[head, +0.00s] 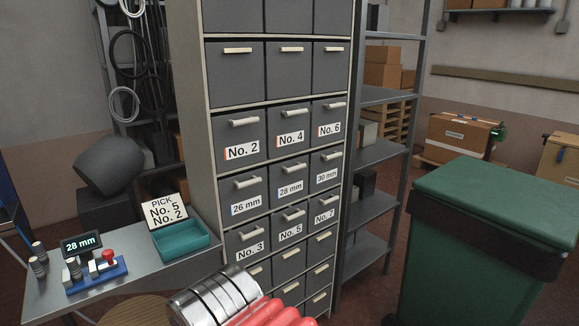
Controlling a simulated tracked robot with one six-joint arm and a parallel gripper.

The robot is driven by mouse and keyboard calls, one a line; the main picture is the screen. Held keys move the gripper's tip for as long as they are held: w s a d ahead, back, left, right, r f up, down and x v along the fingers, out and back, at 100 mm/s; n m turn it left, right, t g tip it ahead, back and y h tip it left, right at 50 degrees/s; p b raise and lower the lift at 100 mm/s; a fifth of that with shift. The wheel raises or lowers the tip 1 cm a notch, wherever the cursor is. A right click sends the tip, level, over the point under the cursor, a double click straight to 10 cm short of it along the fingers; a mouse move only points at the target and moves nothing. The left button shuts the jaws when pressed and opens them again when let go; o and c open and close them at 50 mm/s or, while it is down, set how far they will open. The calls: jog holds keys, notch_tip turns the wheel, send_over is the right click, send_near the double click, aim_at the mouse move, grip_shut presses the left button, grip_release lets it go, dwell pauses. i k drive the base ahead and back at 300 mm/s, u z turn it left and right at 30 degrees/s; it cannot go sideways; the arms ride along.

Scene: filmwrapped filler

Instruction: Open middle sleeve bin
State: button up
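A tall cabinet of grey bins (212,170) stands in the middle of the head view. One row has bins labelled 26 mm (244,209), 28 mm (290,188) and 30 mm (326,178). The 28 mm bin is the middle one of that row. It is shut flush with its neighbours and has a pale handle (290,174) above its label. A small display (81,244) on the bench at left reads 28 mm. My gripper cannot be made out in this view.
Bins No. 2, 4, 6 sit above and No. 3, 5, 7 below. The metal bench (190,268) holds a teal tray (183,240) and a PICK card (165,211). A banded metal cylinder with red rounded parts (216,299) is low in front. A green wheeled bin (470,262) stands right.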

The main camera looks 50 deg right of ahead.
aim_at(288, 180)
jog(key=z, duration=0.2)
jog(key=i, duration=0.7)
jog(key=z, duration=0.7)
jog(key=i, duration=0.75)
jog(key=z, duration=0.45)
